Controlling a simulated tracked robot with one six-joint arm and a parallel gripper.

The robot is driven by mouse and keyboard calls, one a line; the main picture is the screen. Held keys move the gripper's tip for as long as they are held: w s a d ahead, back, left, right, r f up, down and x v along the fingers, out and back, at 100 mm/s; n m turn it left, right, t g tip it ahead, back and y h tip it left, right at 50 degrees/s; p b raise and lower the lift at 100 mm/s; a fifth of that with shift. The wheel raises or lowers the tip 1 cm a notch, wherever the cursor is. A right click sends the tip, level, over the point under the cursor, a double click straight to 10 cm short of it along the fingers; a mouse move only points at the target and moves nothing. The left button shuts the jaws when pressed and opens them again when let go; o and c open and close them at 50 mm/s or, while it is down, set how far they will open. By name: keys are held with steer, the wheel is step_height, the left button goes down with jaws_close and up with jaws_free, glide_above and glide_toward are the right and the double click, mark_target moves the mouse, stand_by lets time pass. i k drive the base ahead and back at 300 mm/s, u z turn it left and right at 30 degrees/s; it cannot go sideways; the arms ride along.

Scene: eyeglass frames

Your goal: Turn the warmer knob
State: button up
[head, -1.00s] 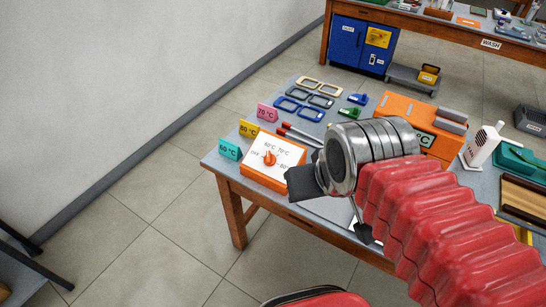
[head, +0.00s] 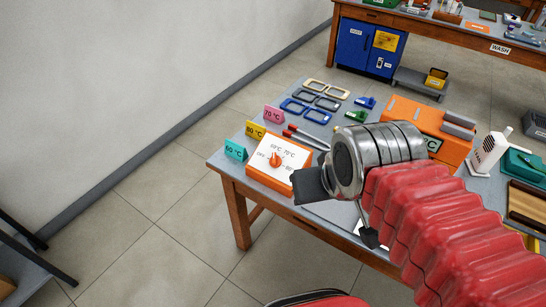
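The warmer knob (head: 275,159) is a small orange knob on a white dial face marked OFF, 60°C, 70°C and 80°C. The dial is on an orange control box (head: 266,180) at the near left corner of the grey table. My gripper (head: 340,214) is to the right of the box, with two dark fingers spread wide apart. One finger (head: 308,186) overlaps the right edge of the box in the picture; I cannot tell whether it touches. Nothing shows between the fingers.
An orange machine (head: 412,112) stands behind my arm.

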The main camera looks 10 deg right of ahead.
mark_target(275, 162)
steer(key=z, duration=1.1)
steer(key=k, duration=1)
steer(key=u, duration=0.75)
steer(key=i, duration=1)
steer(key=u, duration=0.05)
